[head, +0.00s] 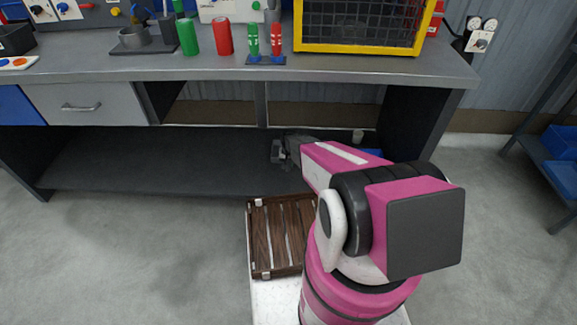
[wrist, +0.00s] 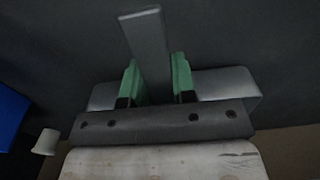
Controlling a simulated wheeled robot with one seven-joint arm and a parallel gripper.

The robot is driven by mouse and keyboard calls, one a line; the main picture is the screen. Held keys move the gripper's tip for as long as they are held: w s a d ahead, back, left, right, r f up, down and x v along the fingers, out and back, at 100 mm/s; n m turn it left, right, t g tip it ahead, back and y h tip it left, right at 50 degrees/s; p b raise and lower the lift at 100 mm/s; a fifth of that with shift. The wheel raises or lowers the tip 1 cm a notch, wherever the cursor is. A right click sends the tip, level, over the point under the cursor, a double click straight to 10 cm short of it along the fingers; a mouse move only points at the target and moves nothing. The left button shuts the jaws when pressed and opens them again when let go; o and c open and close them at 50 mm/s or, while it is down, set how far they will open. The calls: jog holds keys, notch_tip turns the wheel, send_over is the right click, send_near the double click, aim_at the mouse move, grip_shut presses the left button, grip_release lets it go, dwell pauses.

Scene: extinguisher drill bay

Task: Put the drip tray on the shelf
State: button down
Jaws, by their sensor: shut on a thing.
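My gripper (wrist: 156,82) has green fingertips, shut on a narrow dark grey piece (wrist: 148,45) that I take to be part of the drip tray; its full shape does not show. In the head view my gripper (head: 284,149) reaches under the bench, above the dark lower shelf (head: 150,162). A small grey part (head: 275,152) shows at its tip. My pink arm hides much of that area. I cannot tell whether the held piece touches the shelf.
A white cup (head: 358,135) and a blue thing (head: 370,152) stand right of my gripper. A brown slatted rack (head: 275,235) lies below, in front of the shelf. The shelf's left part is clear. Bench legs and the top (head: 200,70) bound the space.

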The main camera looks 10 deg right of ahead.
jog(key=shift+f, duration=0.6)
jog(key=shift+f, duration=0.1)
jog(key=c, duration=0.9)
grip_release()
notch_tip(320, 180, up, 12)
jog(key=shift+f, duration=0.15)
jog(key=s+d+r, duration=0.1)
jog(key=s+r, duration=0.6)
jog(key=r, duration=0.2)
jog(key=s+r+n, duration=0.1)
jog(key=s+r, duration=0.7)
jog(key=r, duration=0.1)
jog(key=s+d+r+n, duration=0.1)
jog(key=s+r, duration=0.6)
jog(key=r, duration=0.2)
jog(key=shift+s+d, duration=0.35)
